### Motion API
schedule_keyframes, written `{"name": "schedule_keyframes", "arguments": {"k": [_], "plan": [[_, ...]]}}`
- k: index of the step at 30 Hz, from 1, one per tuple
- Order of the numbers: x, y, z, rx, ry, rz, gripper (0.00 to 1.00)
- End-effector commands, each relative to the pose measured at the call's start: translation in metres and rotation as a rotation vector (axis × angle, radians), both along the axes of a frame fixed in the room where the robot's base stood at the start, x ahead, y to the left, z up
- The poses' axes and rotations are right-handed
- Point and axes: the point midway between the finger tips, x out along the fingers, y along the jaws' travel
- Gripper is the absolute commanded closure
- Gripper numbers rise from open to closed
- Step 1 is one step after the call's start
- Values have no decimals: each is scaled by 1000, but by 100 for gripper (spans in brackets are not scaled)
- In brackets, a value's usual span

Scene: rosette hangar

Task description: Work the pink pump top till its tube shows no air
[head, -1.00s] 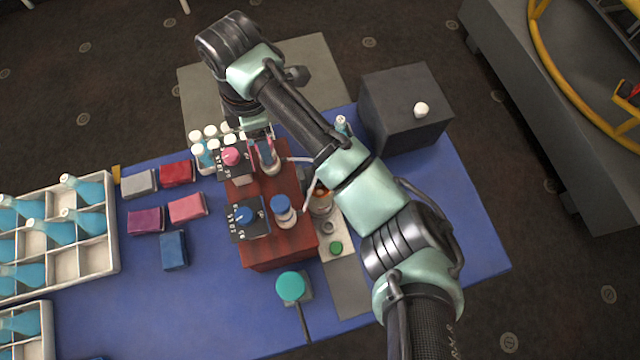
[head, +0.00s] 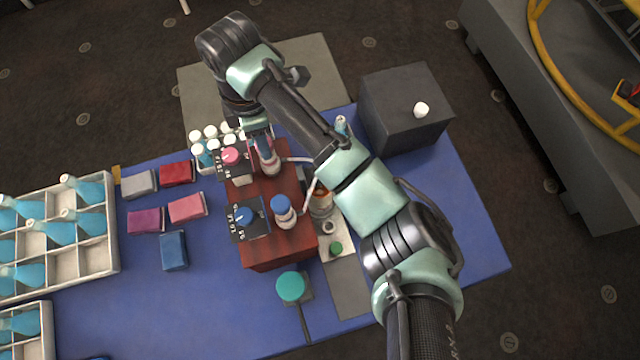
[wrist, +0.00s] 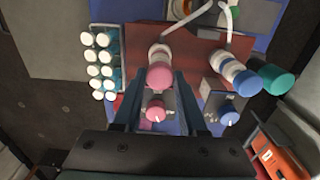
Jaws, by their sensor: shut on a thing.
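The pink pump top (wrist: 160,76) is between my gripper's fingers in the wrist view. My gripper (head: 264,140) is shut on it from above in the head view and partly hides it. Its white pump body (head: 270,165) stands upright on the red-brown block (head: 283,247). A pale tube (head: 299,159) leaves it to the right and passes behind my arm. Whether air is in the tube is too small to tell. A pink dial (head: 231,156) sits on a dark plate beside the pump.
A blue-topped pump (head: 281,204) and blue dial (head: 244,216) share the block. White-capped vials (head: 210,133) stand behind left. A green round top (head: 291,286) stands in front. A dark box (head: 405,120) is at the back right.

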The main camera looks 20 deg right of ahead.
Motion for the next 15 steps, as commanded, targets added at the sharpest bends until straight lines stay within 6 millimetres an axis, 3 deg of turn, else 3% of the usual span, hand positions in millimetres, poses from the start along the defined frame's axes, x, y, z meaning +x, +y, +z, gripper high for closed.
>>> {"name": "schedule_keyframes", "arguments": {"k": [15], "plan": [[0,0,12,0,-1,0,94]]}}
